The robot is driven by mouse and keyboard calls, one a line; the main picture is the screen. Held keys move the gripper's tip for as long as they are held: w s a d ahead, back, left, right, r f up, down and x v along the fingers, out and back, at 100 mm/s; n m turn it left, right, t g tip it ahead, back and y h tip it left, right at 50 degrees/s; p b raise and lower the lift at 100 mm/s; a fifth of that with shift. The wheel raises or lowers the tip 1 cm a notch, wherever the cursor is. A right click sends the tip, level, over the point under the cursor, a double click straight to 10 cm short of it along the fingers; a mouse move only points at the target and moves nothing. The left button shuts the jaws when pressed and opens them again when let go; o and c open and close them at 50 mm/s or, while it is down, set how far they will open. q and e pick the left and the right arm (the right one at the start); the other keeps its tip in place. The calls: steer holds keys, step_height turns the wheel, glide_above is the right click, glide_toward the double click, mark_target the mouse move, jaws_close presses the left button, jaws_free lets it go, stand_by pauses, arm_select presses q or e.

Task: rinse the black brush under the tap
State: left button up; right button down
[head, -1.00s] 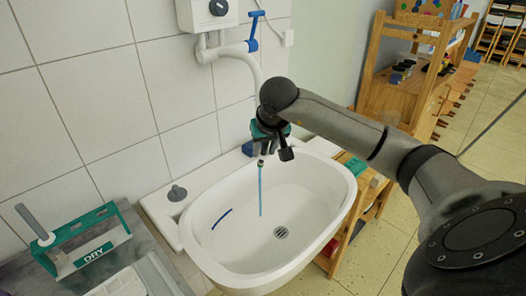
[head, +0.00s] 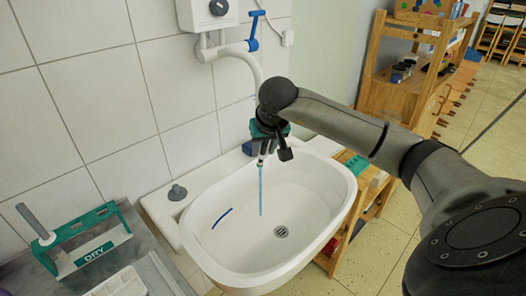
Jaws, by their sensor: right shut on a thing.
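My right gripper (head: 265,152) is over the white sink (head: 318,185), in front of the tap's lower end. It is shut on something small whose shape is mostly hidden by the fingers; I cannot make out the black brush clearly. A short light-and-dark tip shows just below the fingers. A thin straight light-blue line (head: 261,192) runs from that tip down towards the basin; it looks like a stream of water. The tap's white pipe (head: 244,52) with a blue lever (head: 253,31) comes from the wall heater and passes down behind my gripper. My left gripper is not in view.
A dark blue strip (head: 222,218) lies on the basin's left inner wall. The drain (head: 281,232) is clear. A green rack marked DRY (head: 88,243) with a grey-handled tool (head: 35,224) stands on the left counter. A wooden shelf (head: 395,97) stands at the right.

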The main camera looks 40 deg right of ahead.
steer(key=shift+s+d, duration=0.1)
steer(key=shift+d, duration=0.2)
steer(key=shift+a, duration=0.3)
stand_by(0.3)
steer(key=s+a, duration=0.3)
steer(key=s, duration=0.3)
steer(key=shift+b, duration=0.45)
stand_by(1.2)
steer(key=s+a+r+p, duration=0.1)
steer(key=s+a+r, duration=0.1)
steer(key=s+r, duration=0.2)
steer(key=shift+s+a, duration=0.3)
steer(key=shift+s, duration=0.45)
steer(key=shift+a, duration=0.1)
stand_by(0.4)
